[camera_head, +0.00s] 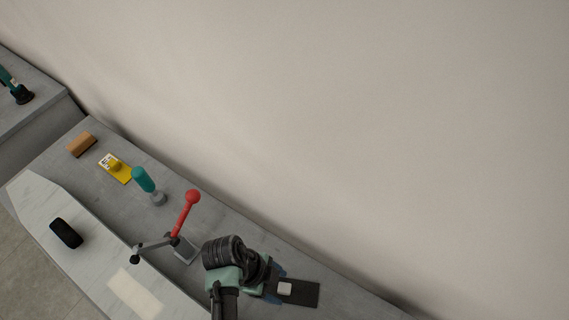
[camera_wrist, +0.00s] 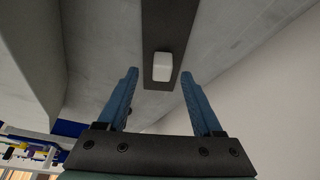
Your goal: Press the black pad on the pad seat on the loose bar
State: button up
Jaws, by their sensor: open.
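My gripper (camera_head: 275,286) is at the lower middle of the head view. In the wrist view my gripper (camera_wrist: 159,74) has its two blue fingers apart with nothing held. A dark flat strip (camera_head: 308,293) with a pale block (camera_head: 285,289) on it lies just beyond the fingertips. In the wrist view the strip (camera_wrist: 170,25) runs away between the fingers, and the block (camera_wrist: 161,66) shows in the gap. I cannot tell whether these are the bar and pad seat. A rounded black piece (camera_head: 66,233), possibly the pad, lies on the pale board at left.
A red-knobbed lever clamp (camera_head: 185,226) stands left of my arm. A teal-handled tool (camera_head: 145,181), a yellow piece with a label (camera_head: 118,171) and an orange-brown block (camera_head: 82,145) line the grey bench. A wall (camera_head: 400,130) runs behind. The pale board (camera_head: 95,265) has free room.

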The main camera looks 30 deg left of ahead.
aim_at(282, 287)
jog(key=shift+x, duration=1.6)
jog(key=shift+w+a, duration=0.1)
grip_shut()
